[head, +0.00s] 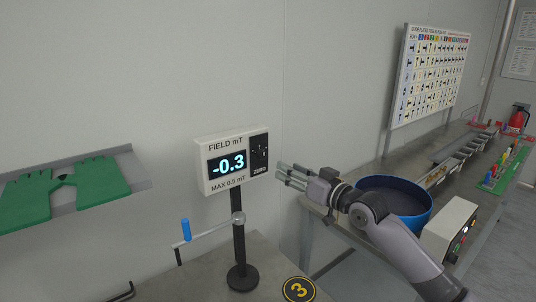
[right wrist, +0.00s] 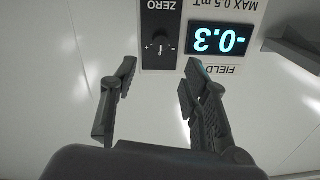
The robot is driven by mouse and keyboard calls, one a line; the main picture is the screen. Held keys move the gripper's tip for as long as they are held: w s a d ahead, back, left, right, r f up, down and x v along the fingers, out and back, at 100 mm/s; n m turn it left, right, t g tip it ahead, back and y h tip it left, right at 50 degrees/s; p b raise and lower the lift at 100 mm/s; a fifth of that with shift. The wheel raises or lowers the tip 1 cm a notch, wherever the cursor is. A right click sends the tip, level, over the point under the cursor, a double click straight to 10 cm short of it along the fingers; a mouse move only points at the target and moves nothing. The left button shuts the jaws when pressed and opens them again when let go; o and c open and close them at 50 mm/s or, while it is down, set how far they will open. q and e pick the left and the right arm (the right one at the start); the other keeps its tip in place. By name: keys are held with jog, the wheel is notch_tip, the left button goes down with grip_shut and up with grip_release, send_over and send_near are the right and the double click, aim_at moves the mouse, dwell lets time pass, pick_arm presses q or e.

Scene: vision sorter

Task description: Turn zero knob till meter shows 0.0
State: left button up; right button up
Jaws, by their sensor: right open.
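The field meter (head: 227,187) is a white box on a black stand, and its lit display (head: 228,164) reads -0.3. The zero knob (head: 259,152) is on a dark panel at the right of its face. In the right wrist view the meter appears upside down, with the zero knob (right wrist: 160,40) ahead and the display (right wrist: 218,39) beside it. My right gripper (head: 281,175) is open and empty, just right of the meter. In the right wrist view its two fingers (right wrist: 155,85) are spread apart, short of the knob. My left gripper is not in view.
A blue round bowl (head: 393,207) stands on the bench behind my right arm. A crank with a blue handle (head: 186,229) sticks out left of the meter stand. Green gloves (head: 100,178) lie on a shelf at the left.

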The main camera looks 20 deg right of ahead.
aim_at(264, 156)
jog(key=p+x, duration=0.1)
jog(key=x, duration=0.9)
jog(key=shift+p, duration=0.3)
jog(key=shift+c, duration=0.4)
grip_shut()
